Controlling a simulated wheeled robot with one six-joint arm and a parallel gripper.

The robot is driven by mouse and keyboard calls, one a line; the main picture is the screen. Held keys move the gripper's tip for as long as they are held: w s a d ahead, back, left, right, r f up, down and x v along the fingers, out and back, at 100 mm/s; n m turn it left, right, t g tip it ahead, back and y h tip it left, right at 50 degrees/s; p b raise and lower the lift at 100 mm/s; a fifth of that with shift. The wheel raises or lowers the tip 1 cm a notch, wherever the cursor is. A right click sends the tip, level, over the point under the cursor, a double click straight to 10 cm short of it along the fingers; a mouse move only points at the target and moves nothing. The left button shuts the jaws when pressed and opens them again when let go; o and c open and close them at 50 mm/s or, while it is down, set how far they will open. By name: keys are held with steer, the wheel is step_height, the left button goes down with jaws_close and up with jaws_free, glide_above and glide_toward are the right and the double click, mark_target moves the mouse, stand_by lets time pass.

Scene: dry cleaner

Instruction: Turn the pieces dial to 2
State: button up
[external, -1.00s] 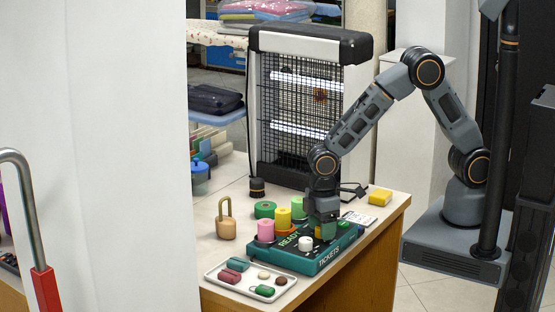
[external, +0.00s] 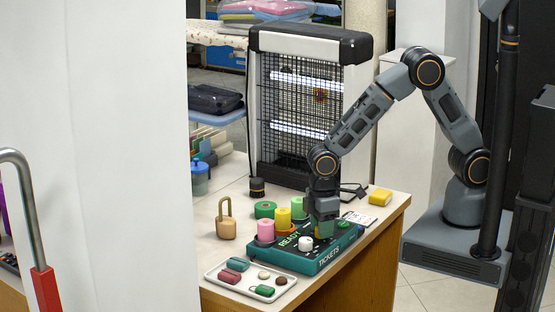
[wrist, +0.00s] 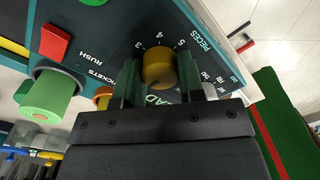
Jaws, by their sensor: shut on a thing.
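The pieces dial (wrist: 158,68) is a mustard-yellow knob on a dark teal ticket panel (wrist: 95,20). In the external view my gripper (external: 324,229) reaches straight down onto the panel's right part and mostly hides the dial.
Pink (external: 266,231), yellow (external: 283,217) and green (external: 265,210) rolls stand left of my gripper. A tray (external: 237,287) of small items is at the counter's front. A tall caged lamp unit (external: 262,110) stands behind.

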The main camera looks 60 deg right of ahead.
steer(key=m, duration=0.4)
steer(key=shift+b, duration=0.35)
steer(key=shift+m, duration=2.1)
steer(key=o, duration=0.9)
steer(key=shift+o, duration=0.2)
step_height(320, 180, up, 14)
steer(key=shift+d, duration=0.2)
steer(key=shift+f, duration=0.1)
